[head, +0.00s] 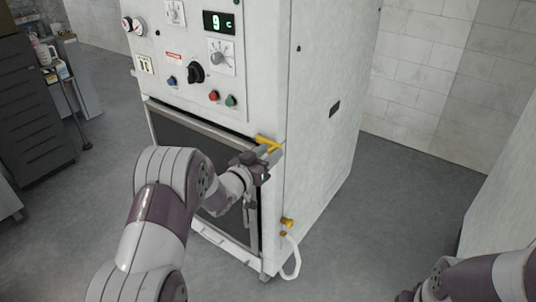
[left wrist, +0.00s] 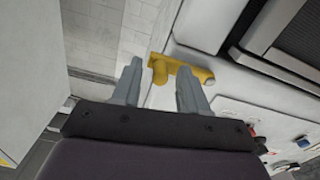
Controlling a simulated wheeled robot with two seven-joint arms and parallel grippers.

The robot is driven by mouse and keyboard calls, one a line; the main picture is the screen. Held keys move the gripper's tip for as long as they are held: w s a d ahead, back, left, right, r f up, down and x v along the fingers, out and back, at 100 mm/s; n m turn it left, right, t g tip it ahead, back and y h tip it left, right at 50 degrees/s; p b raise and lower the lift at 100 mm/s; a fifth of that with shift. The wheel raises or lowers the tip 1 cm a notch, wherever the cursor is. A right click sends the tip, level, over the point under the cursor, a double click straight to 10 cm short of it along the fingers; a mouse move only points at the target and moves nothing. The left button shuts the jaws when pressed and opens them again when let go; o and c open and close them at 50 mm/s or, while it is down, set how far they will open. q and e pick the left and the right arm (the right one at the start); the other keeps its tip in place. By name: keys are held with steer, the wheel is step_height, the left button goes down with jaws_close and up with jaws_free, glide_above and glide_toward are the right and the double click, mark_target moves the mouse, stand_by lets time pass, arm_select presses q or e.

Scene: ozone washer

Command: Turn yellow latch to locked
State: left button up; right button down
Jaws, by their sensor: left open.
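The yellow latch (head: 267,142) is at the upper right corner of the washer's door (head: 200,135), on the front of the white machine. In the left wrist view the latch (left wrist: 182,70) shows as a yellow bar with a rounded knob, just beyond and partly between my fingertips. My left gripper (head: 270,155) is at the latch, just below it in the head view; it also shows in the left wrist view (left wrist: 160,82), with its two fingers apart. I cannot tell whether a finger touches the latch. My right arm shows at the lower right, but its gripper is not visible.
The control panel (head: 195,60) with a black knob, coloured buttons and a green display is above the door. A yellow fitting with a white hose (head: 292,255) is low on the front right. A dark drawer cabinet (head: 30,110) stands at left. Grey floor is open at right.

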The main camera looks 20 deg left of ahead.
arm_select(q)
jaws_close()
